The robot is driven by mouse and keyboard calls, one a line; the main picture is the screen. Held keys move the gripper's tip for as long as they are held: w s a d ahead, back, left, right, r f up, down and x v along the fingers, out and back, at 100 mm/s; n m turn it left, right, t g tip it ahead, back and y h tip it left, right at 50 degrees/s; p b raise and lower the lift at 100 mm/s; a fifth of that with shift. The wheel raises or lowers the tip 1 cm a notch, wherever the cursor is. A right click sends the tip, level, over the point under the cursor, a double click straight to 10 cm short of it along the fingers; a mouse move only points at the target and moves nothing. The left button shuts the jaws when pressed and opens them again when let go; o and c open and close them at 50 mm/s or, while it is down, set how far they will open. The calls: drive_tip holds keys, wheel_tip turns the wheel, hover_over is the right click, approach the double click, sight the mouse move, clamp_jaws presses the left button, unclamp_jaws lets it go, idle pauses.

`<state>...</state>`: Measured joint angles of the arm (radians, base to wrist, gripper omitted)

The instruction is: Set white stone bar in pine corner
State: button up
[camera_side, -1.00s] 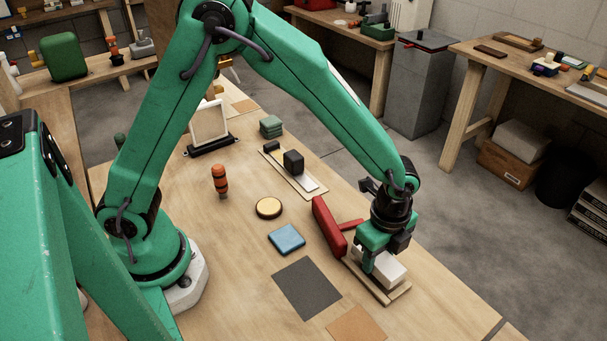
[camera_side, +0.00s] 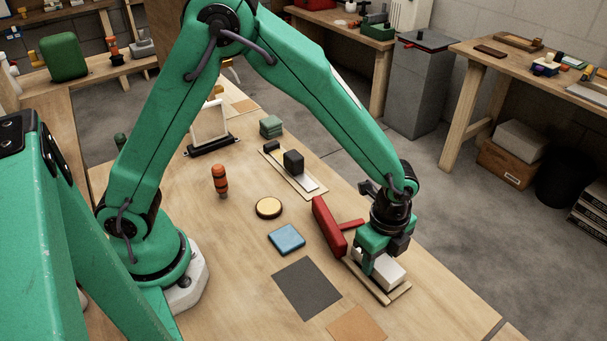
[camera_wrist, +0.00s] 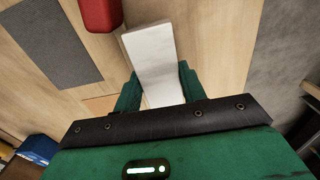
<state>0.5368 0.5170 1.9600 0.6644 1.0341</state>
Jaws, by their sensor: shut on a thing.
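The white stone bar (camera_side: 388,273) is held between the fingers of my gripper (camera_side: 372,263), low over the right front of the workbench. In the wrist view, the white bar (camera_wrist: 152,55) runs up from between the green fingers of my gripper (camera_wrist: 158,88). A pale wooden piece, which looks like the pine corner (camera_side: 399,294), lies under and beside the bar, its edges showing at the front and right. My gripper and the bar hide most of it. I cannot tell whether the bar touches it.
A red T-shaped piece (camera_side: 328,226) stands close left of my gripper. A dark grey mat (camera_side: 307,288), a blue square block (camera_side: 287,239) and a tan square (camera_side: 356,324) lie to the left and front. Bare bench (camera_side: 450,306) is to the right.

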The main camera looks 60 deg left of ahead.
drive_tip(key=shift+f, duration=0.1)
idle(0.3)
drive_tip(key=o, duration=1.3)
drive_tip(key=shift+c, duration=0.2)
drive_tip(key=shift+r, duration=3.9)
